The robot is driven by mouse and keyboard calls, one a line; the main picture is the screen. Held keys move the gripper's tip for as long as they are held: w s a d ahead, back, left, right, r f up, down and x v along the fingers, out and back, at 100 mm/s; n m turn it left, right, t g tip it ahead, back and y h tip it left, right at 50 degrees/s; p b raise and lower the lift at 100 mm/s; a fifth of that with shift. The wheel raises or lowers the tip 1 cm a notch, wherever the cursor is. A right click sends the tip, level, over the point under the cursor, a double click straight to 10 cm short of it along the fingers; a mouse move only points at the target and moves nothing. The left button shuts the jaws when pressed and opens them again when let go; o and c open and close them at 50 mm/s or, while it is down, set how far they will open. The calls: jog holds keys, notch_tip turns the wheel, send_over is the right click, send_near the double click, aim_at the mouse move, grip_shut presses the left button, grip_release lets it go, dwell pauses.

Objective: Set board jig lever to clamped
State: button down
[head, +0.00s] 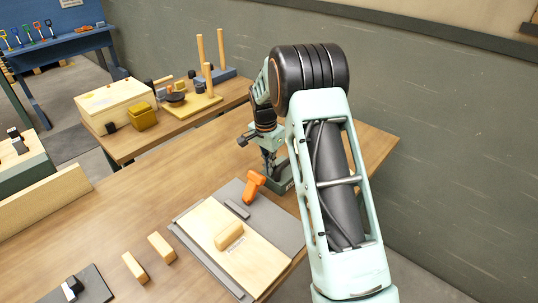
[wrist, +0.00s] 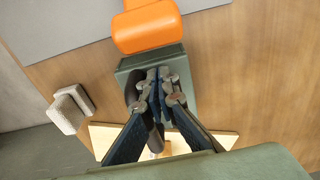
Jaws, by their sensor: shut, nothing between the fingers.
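The board jig is a grey plate (head: 288,228) holding a light wood board (head: 240,250) on the table. Its orange lever (head: 254,185) stands at the board's far right end, tilted, with its wide end up. In the wrist view the orange lever (wrist: 147,27) is cut off by the top edge. My gripper (wrist: 161,88) is shut and empty, its fingertips just below the lever in that view, over a dark green block (wrist: 183,63). I see a gap between fingertips and lever; contact is not visible. In the head view my arm partly hides this area.
A green-based device (head: 280,180) stands close behind the lever. Small wood blocks (head: 161,247) lie left of the jig. A wooden box (head: 113,101) and a yellow tray (head: 190,107) sit on the far table. A grey wall (head: 440,110) borders the right.

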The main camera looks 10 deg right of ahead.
aim_at(252, 188)
jog(key=shift+s+a+r, duration=0.35)
jog(key=shift+s+a, duration=0.15)
jog(key=shift+a, duration=0.3)
jog(key=shift+s+a+r, duration=0.35)
jog(key=shift+s+a, duration=0.15)
jog(key=shift+a, duration=0.25)
